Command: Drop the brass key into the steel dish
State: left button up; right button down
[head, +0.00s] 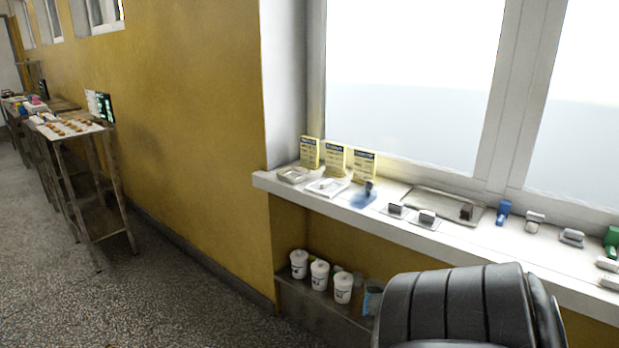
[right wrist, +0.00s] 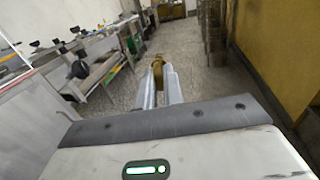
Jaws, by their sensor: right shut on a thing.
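My right gripper (right wrist: 160,82) shows in the right wrist view, its two pale fingers shut on a brass-coloured piece, the brass key (right wrist: 158,64), at their tips. Its full shape is too small to make out. The gripper points along an aisle, with floor beyond it. Neither gripper shows in the head view. I cannot tell for sure which thing is the steel dish. On the window sill (head: 262,180) in the head view are a shallow beige tray (head: 281,176), a pale tray (head: 312,186) and a wide metal tray (head: 425,197) with a dark brown block in it.
Yellow cards (head: 336,160) stand at the sill's back left. A blue item (head: 363,196), small metal-and-dark pieces (head: 427,218) and a blue upright piece (head: 503,212) crowd the sill. White lidded tubs (head: 319,274) stand on a shelf below. Tables (head: 72,128) line the left wall; the floor between is clear.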

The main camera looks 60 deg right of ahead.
aim_at(293, 175)
jog(key=z, duration=1.8)
jog(key=i, duration=2.25)
jog(key=u, duration=0.1)
